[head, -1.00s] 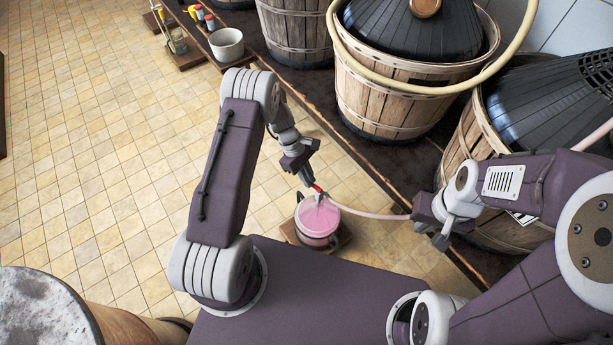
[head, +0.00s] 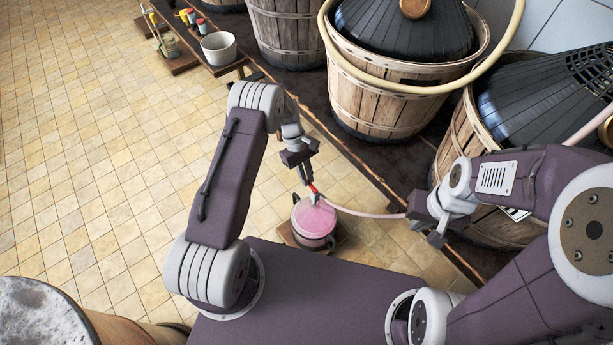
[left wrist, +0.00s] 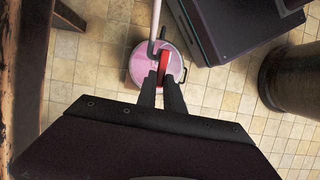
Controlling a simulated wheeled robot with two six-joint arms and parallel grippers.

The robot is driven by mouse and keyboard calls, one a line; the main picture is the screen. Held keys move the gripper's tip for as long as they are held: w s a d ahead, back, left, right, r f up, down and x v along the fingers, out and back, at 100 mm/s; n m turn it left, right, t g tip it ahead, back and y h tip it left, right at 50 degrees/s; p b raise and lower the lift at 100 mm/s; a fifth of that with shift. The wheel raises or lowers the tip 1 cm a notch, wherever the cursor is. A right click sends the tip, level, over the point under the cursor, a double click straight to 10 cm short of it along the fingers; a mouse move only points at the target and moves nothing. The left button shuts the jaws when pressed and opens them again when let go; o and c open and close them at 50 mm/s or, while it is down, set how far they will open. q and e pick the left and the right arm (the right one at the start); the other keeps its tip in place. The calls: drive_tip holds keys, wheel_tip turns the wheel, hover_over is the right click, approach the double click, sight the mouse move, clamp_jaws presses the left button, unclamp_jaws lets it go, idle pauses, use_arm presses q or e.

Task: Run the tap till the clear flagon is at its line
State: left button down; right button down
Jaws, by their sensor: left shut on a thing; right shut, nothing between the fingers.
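The clear flagon (head: 313,224) stands on a small wooden board on the floor, with pink liquid inside; it also shows in the left wrist view (left wrist: 142,66). A pale pink hose (head: 365,213) runs from the right to a red tap lever (head: 315,189) above the flagon's mouth. My left gripper (head: 308,183) is shut on the red tap lever (left wrist: 164,64), its fingers pointing down over the flagon. My right gripper (head: 436,228) is shut and empty by the hose, right of the flagon. The fill line cannot be made out.
A white pot (head: 219,48) and small colored-topped bottles (head: 190,17) stand at the far left. A barrel (head: 100,325) is at the lower left.

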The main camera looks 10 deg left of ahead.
use_arm(q)
drive_tip(key=c, duration=1.4)
unclamp_jaws()
drive_tip(key=shift+c, duration=0.2)
drive_tip(key=p+v, duration=0.2)
drive_tip(key=v, duration=0.7)
drive_tip(key=shift+p, duration=0.4)
drive_tip(key=shift+d, duration=0.1)
